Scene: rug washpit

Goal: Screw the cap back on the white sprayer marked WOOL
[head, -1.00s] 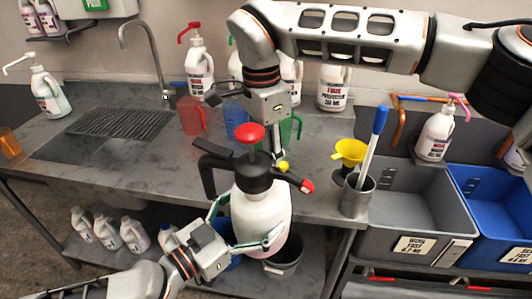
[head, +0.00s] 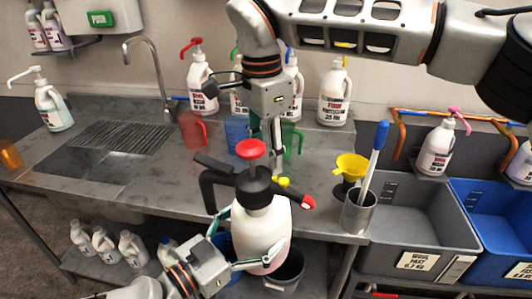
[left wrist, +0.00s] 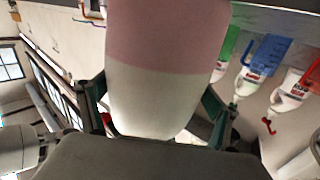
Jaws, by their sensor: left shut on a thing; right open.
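The white sprayer (head: 262,232) stands upright in front of the worktop edge, with pinkish liquid low in it. Its black cap (head: 256,188), with a red knob (head: 251,149) and a black handle, sits on the neck; I cannot tell whether it is threaded. No WOOL marking is visible on it. My left gripper (head: 248,250) is shut around the lower body. In the left wrist view the body (left wrist: 165,70) fills the space between the fingers. My right gripper (head: 245,122) is open above the cap, its fingers spread around the knob's height and apparently empty.
Red (head: 194,130), blue (head: 237,134) and green jugs stand behind the sprayer. A yellow funnel (head: 351,166) and a grey cup (head: 358,212) holding a blue-handled tool are to the right. Grey (head: 415,229) and blue tubs lie further right. The left worktop is mostly clear.

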